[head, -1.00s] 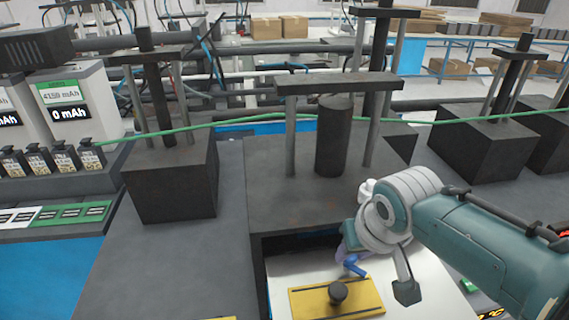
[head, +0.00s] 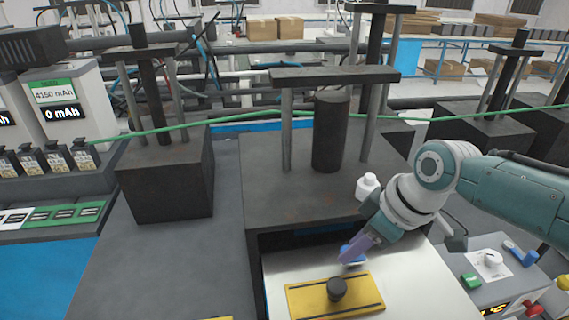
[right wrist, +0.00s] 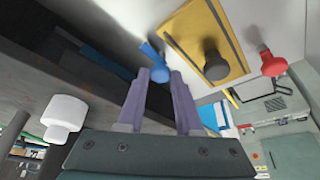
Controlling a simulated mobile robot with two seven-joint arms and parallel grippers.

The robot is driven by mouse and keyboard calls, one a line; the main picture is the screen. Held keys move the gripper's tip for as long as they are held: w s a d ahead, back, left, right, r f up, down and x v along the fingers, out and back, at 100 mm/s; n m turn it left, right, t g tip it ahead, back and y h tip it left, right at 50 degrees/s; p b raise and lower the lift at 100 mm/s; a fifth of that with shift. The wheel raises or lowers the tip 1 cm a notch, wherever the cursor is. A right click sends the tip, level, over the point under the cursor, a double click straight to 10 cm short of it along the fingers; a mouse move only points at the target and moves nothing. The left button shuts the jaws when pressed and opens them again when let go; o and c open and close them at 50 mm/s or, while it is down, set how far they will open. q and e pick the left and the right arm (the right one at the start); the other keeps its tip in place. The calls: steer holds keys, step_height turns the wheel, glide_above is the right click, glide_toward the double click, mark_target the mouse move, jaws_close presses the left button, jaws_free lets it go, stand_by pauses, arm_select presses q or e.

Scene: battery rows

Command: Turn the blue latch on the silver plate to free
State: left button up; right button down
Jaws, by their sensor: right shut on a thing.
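The blue latch (head: 355,262) sits on the silver plate (head: 415,280), just behind the yellow block. In the head view the purple fingers of my right gripper (head: 352,252) cover much of it. In the right wrist view the latch (right wrist: 152,54) has a round hub and a thin arm pointing up and left. Its hub lies between the tips of my right gripper (right wrist: 158,75), which is shut on it. The latch's exact angle on the plate is hard to tell. My left gripper is out of view.
A yellow block (head: 305,298) with a black knob (head: 337,288) stands close in front of the latch. A dark press (head: 290,185) overhangs the plate's back edge. A grey control box (head: 500,275) stands to the right. A red knob (right wrist: 273,64) shows in the right wrist view.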

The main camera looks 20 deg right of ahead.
steer(key=shift+n, duration=0.3)
stand_by(0.4)
steer(key=c, duration=0.6)
jaws_free()
steer(key=shift+s+d+r, duration=0.1)
steer(key=shift+s+r, duration=0.05)
steer(key=shift+r, duration=0.35)
steer(key=v, duration=0.9)
steer(key=shift+d+p, duration=0.1)
steer(key=shift+p, duration=0.25)
